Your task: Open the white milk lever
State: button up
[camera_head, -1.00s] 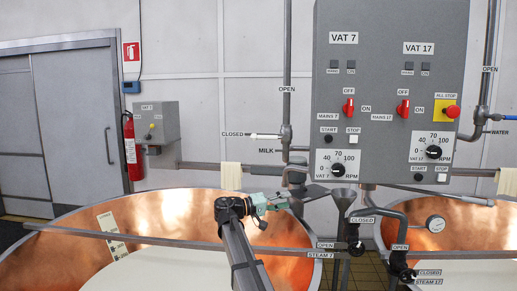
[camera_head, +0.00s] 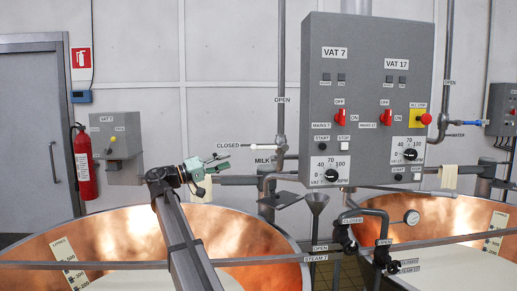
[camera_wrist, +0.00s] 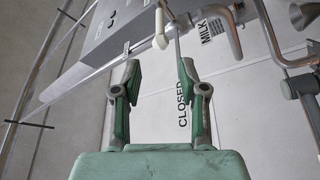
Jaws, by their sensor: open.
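The white milk lever (camera_head: 258,146) points left from its pipe, level, at the CLOSED label (camera_head: 228,145). An OPEN label (camera_head: 283,99) is above it on the upright pipe, and a MILK label (camera_head: 263,160) is below. My gripper (camera_head: 226,160) is open and empty, left of and slightly below the lever in the head view. In the wrist view, the white lever (camera_wrist: 161,28) lies past the open fingertips (camera_wrist: 160,72), near the middle of the gap but not between them. The CLOSED label (camera_wrist: 182,103) shows beside the right finger. I see no contact with the lever.
The grey control panel (camera_head: 365,50) with red switches stands right of the lever. A copper vat (camera_head: 130,230) is below my arm, with a steel funnel (camera_head: 317,202) and steam pipes at right. A red fire extinguisher (camera_head: 83,162) hangs left.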

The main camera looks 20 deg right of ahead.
aim_at(259, 149)
jog(key=p+x, duration=0.5)
jog(key=x, duration=1)
jog(key=shift+s+a+r, duration=0.1)
jog(key=shift+d, duration=0.65)
grip_shut()
